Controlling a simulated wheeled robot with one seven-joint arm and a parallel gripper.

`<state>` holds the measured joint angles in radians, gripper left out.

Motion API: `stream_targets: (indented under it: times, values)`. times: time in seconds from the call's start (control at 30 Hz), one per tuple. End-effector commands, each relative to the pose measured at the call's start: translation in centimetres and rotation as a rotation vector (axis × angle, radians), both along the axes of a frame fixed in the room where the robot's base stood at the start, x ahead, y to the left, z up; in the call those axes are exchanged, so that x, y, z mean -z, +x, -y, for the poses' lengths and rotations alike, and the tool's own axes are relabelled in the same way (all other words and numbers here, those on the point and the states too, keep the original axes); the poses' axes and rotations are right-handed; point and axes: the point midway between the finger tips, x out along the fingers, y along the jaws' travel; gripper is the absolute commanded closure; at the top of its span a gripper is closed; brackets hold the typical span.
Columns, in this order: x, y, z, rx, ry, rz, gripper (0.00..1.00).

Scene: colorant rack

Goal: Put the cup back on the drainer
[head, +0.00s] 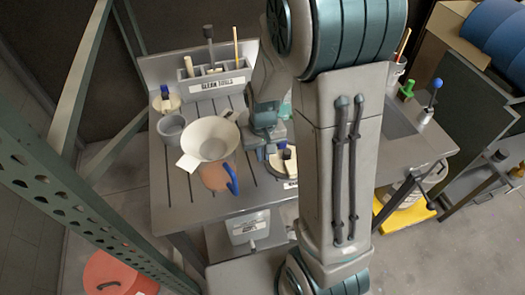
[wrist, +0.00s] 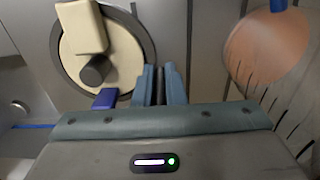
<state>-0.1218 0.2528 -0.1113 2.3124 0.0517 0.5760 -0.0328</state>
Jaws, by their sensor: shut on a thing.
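A grey cup (head: 171,129) stands on the grooved drainer (head: 178,190), left of a wide cream bowl (head: 211,138). My gripper (head: 262,118) is to the right of the bowl, apart from the cup and partly hidden by my arm. In the wrist view my gripper's fingers (wrist: 160,84) are close together with a narrow dark strip between them. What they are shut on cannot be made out. No cup shows between them.
A round cream-and-dark piece (wrist: 100,45) lies close to the fingers. A pinkish disc with a blue handle (head: 214,177) lies in front of the bowl; it also shows in the wrist view (wrist: 268,48). A tool holder (head: 212,80) stands behind. My arm hides the bench middle.

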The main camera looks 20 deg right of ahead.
Motion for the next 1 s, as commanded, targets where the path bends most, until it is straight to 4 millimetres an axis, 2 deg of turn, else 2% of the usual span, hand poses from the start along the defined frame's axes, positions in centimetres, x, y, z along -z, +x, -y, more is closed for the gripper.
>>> stream_targets:
  times: [0.37, 0.4, 0.47, 0.8, 0.9, 1.0]
  values:
    - [0.5, 0.0, 0.0, 0.0, 0.0, 0.002, 1.0]
    - [0.4, 0.0, 0.0, 0.0, 0.0, 0.002, 0.84]
    - [0.4, 0.0, 0.0, 0.0, 0.0, 0.002, 0.68]
    - [0.1, 0.0, 0.0, 0.0, 0.0, 0.002, 0.68]
    - [-0.6, 0.1, 0.0, 0.0, 0.0, 0.005, 0.68]
    - [-2.1, 0.2, 0.0, 0.0, 0.001, 0.009, 0.68]
